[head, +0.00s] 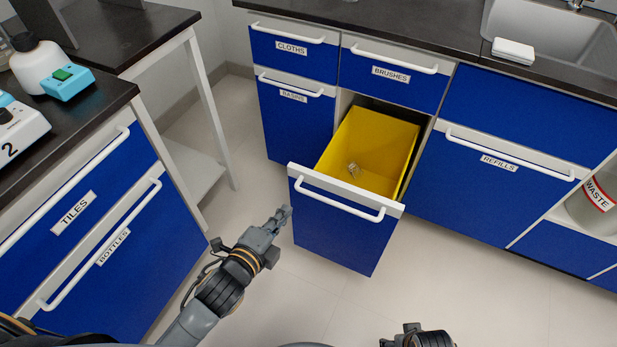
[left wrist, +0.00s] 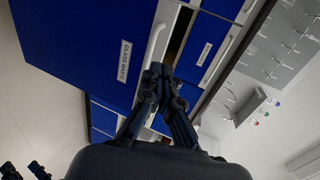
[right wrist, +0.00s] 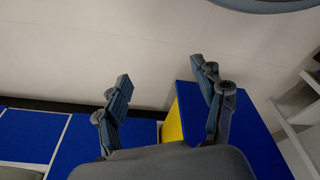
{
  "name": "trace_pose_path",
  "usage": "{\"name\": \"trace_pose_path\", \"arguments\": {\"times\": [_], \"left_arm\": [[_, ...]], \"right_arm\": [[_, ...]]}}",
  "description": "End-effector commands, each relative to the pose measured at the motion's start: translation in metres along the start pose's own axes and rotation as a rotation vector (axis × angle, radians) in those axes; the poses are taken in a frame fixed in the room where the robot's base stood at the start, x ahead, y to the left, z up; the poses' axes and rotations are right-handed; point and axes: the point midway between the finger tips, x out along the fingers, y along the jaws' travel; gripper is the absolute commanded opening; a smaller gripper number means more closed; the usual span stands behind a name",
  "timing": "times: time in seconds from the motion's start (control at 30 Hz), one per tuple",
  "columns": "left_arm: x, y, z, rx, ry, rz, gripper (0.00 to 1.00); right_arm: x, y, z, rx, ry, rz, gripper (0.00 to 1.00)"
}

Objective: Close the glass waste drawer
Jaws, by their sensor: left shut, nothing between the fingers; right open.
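The glass waste drawer (head: 345,230) is pulled out, with a blue front, white handle (head: 343,201) and yellow inside (head: 372,140). A small clear glass piece (head: 353,169) lies in it. Its label (left wrist: 125,61) shows in the left wrist view. My left gripper (head: 284,213) is shut and empty, just left of the drawer front in the head view. In the left wrist view its fingertips (left wrist: 160,72) appear close to the handle; I cannot tell whether they touch. My right gripper (right wrist: 164,82) is open; the drawer (right wrist: 245,125) shows behind its right finger.
Drawers marked cloths (head: 293,47), brushes (head: 392,72) and refills (head: 500,170) are shut around the opening. A left bench with tiles (head: 75,212) and bottles (head: 115,245) drawers stands close to my left arm. Bare floor (head: 300,300) lies before the open drawer.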

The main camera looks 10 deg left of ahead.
Motion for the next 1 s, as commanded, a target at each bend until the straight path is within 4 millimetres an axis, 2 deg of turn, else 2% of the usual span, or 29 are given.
{"name": "trace_pose_path", "arguments": {"times": [0.03, 0.1, 0.3, 0.5, 0.7, 1.0], "left_arm": [[0.011, 0.0, 0.0, -0.001, -0.001, -0.003, 0.0], [0.026, 0.0, 0.0, -0.003, -0.001, -0.003, 0.0], [0.07, 0.001, 0.0, -0.004, -0.001, -0.002, 0.0], [0.103, -0.006, 0.0, -0.005, 0.0, -0.002, 0.0], [0.118, -0.011, 0.0, -0.005, 0.0, 0.001, 0.0], [0.12, -0.011, 0.0, -0.005, -0.001, 0.002, 0.0]], "right_arm": [[-0.009, -0.001, -0.009, 0.002, 0.023, -0.002, 0.7], [-0.017, 0.0, -0.015, 0.003, 0.031, -0.001, 0.7], [-0.045, 0.002, -0.027, 0.006, 0.049, 0.004, 0.7], [-0.07, 0.004, -0.034, 0.008, 0.06, 0.007, 0.7], [-0.083, 0.005, -0.036, 0.009, 0.066, 0.008, 0.7], [-0.086, 0.005, -0.037, 0.009, 0.067, 0.009, 0.7]]}}
